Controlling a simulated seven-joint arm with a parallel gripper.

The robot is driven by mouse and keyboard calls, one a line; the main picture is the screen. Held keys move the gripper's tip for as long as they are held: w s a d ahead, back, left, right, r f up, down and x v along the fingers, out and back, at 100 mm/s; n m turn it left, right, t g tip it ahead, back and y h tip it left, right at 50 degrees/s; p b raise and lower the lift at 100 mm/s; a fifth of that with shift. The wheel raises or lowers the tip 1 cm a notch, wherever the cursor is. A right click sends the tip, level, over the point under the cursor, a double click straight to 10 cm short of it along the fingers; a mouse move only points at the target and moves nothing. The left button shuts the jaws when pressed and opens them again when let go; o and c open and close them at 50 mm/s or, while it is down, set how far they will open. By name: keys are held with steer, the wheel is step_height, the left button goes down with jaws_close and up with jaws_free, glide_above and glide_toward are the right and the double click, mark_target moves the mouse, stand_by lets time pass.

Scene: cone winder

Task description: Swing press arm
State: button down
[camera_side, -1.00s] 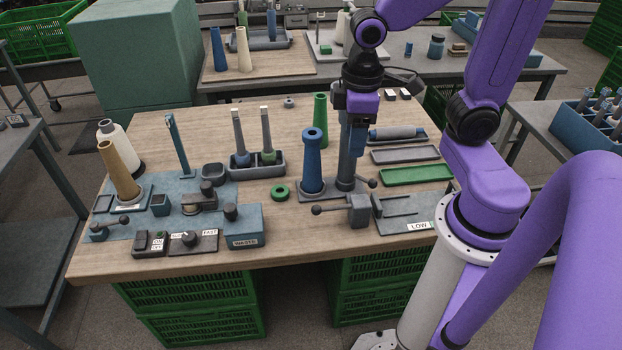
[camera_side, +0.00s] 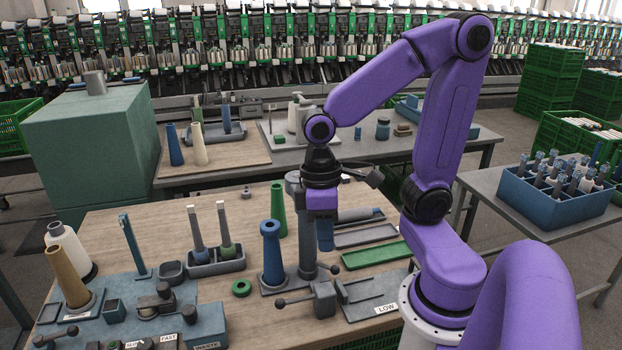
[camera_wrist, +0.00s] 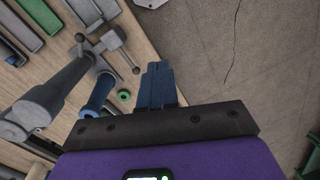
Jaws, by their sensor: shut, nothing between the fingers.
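A grey upright post (camera_side: 306,235) stands on a base plate behind the blue cone (camera_side: 272,255). Its thick top (camera_side: 292,180) is partly hidden by my wrist. I cannot tell the press arm's outline apart from this post. The post also shows in the wrist view (camera_wrist: 58,88), with its top nearest the camera. My gripper (camera_side: 325,248) points down just right of the post in the side view. In the wrist view my gripper's blue fingers (camera_wrist: 158,72) are together and empty, apart from the post and cone.
A grey clamp block (camera_side: 322,298) with ball-ended levers stands in front of the post. The LOW plate (camera_side: 375,296) and a green tray (camera_side: 377,252) lie to its right. A green cone (camera_side: 278,208) stands behind. A green ring (camera_side: 241,288) lies left of the blue cone.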

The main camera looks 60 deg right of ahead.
steer(key=w+d+m+y, duration=0.5)
steer(key=w+d+m, duration=0.9)
steer(key=d+m, duration=0.3)
steer(key=s+d+r+m+t+y, duration=0.1)
steer(key=s+d+m+t, duration=0.2)
steer(key=d+m+t, duration=1.05)
steer(key=w+d+f+m+g, duration=0.1)
steer(key=w+f+g, duration=0.4)
steer(key=w+f, duration=0.1)
steer(key=shift+w+d+f+m+g, duration=0.15)
steer(key=shift+w+f+m+g, duration=0.2)
steer(key=shift+w, duration=0.5)
steer(key=shift+w, duration=0.1)
